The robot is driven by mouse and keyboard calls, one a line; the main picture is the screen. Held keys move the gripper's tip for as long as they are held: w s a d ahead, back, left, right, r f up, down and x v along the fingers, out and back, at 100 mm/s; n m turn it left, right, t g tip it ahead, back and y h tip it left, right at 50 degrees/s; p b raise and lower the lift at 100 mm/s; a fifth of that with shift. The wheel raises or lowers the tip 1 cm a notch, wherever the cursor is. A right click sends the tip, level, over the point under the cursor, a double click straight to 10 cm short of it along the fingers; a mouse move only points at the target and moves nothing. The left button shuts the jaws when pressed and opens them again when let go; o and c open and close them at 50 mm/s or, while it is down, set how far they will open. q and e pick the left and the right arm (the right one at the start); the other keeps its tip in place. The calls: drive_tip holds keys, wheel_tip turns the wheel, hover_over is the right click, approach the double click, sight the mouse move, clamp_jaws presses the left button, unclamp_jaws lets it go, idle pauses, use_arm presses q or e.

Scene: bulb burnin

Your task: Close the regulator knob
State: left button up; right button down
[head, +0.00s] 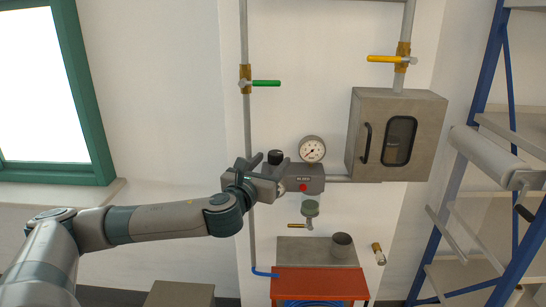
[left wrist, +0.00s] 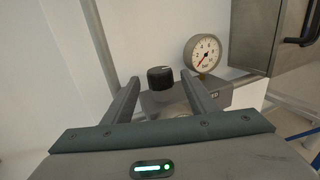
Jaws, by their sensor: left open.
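The regulator knob (head: 275,157) is a black ribbed cap on top of the grey regulator body (head: 312,172). In the left wrist view the knob (left wrist: 160,77) stands upright between my finger lines, a little beyond the tips. My left gripper (head: 258,165) is open, with its fingers pointing at the knob from the left; the left wrist view also shows the open gripper (left wrist: 160,85) with nothing between its fingers. Contact with the knob is not visible. A round white pressure gauge (head: 312,149) stands right of the knob. My right gripper is not in view.
A grey cabinet (head: 365,137) with a dark window hangs to the right. Pipes carry a green-handled valve (head: 266,83) and a yellow-handled valve (head: 384,59). Below is a red-topped bench (head: 320,283). A blue-framed rack (head: 470,160) stands at the right. The wall left of the regulator is clear.

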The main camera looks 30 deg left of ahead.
use_arm(q)
drive_tip(key=shift+x, duration=1)
drive_tip(key=shift+c, duration=0.7)
drive_tip(key=c, duration=0.9)
drive_tip(key=shift+c, duration=0.2)
drive_tip(key=shift+p, duration=0.35)
